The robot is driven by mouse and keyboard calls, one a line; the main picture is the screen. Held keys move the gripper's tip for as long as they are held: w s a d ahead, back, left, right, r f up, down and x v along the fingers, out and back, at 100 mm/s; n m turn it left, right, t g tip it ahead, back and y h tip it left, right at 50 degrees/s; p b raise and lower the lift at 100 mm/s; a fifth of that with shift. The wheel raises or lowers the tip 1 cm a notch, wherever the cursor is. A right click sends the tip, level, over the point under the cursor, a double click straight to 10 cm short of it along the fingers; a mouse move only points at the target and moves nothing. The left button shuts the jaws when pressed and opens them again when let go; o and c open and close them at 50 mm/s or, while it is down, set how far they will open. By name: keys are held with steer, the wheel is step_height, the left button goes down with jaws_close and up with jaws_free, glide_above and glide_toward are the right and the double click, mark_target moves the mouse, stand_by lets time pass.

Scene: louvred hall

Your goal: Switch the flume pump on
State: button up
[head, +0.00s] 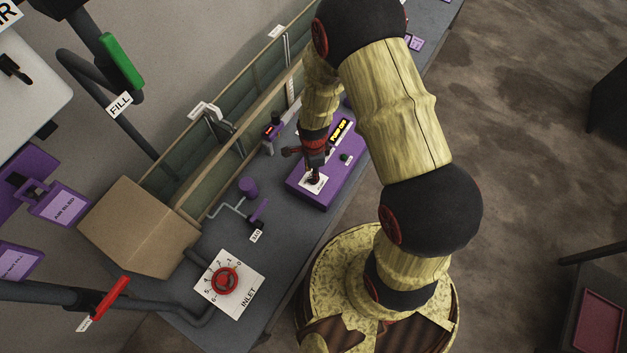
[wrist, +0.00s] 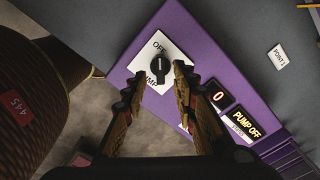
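The purple pump box (head: 325,197) sits on the grey bench, and its lit yellow display (head: 341,131) reads PUMP OFF. In the wrist view the display (wrist: 246,124) also reads PUMP OFF, beside a small window with a red 0 (wrist: 218,97). A black rotary knob (wrist: 160,70) stands on a white plate (wrist: 177,64) marked OFF, with other lettering partly hidden. My gripper (wrist: 158,78) is open, with one finger on each side of the knob. Whether the fingers touch it, I cannot tell. In the head view my gripper (head: 314,167) is over the plate and hides most of the knob.
A red inlet wheel (head: 224,281) is on the bench at front left, beside a cardboard box (head: 138,228). A purple lever valve (head: 259,211) stands between it and the pump box. The glass-sided flume (head: 240,130) runs behind. Open floor lies to the right.

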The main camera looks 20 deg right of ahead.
steer(key=shift+f+b, duration=1.2)
steer(key=shift+f, duration=0.95)
steer(key=shift+w, duration=0.1)
steer(key=shift+c, duration=0.7)
jaws_close()
